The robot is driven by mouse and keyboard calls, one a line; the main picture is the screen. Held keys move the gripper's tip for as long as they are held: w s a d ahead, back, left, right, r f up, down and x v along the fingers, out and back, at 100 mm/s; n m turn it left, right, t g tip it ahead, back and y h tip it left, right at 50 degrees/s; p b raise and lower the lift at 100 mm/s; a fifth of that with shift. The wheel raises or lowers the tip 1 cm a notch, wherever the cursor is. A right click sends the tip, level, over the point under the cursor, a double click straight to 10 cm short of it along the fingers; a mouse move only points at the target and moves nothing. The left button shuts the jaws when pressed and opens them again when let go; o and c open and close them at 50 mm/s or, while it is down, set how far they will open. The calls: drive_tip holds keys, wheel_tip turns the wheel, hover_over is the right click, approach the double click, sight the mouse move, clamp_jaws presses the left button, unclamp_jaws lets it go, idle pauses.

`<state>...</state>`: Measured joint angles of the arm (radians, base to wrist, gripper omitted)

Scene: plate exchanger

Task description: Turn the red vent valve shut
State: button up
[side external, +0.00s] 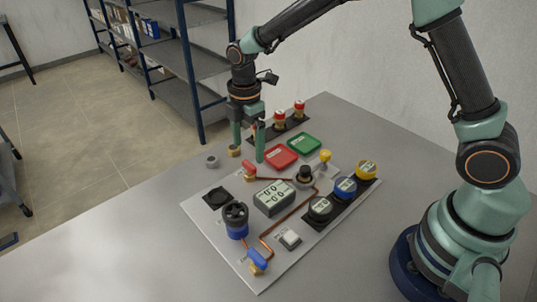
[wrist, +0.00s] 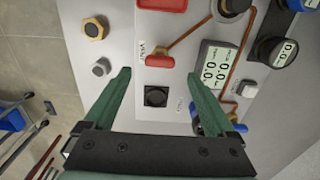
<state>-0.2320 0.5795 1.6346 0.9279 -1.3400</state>
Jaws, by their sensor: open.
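The red vent valve (side external: 249,166) sits near the upper left edge of the white panel, beside the red tray. In the wrist view its red handle (wrist: 160,61) lies crosswise, with a small label at its left and a copper pipe running up and right from it. My gripper (side external: 248,145) is open and empty, pointing down close to the valve. In the wrist view its two green fingers (wrist: 160,73) are spread wide, with the handle showing between and slightly past the tips. I cannot tell the exact height gap; no contact shows.
A brass nut (wrist: 93,28) and a grey nut (wrist: 100,67) stand left of the panel. The red tray (side external: 281,156), green tray (side external: 304,143), display (side external: 274,197), black pad (side external: 218,197), blue valve (side external: 257,258) and several gauges (side external: 346,187) crowd around. The table's front left is clear.

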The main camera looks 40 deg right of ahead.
sight(249, 164)
drive_tip(key=shift+f, duration=2.4)
drive_tip(key=c, duration=1.4)
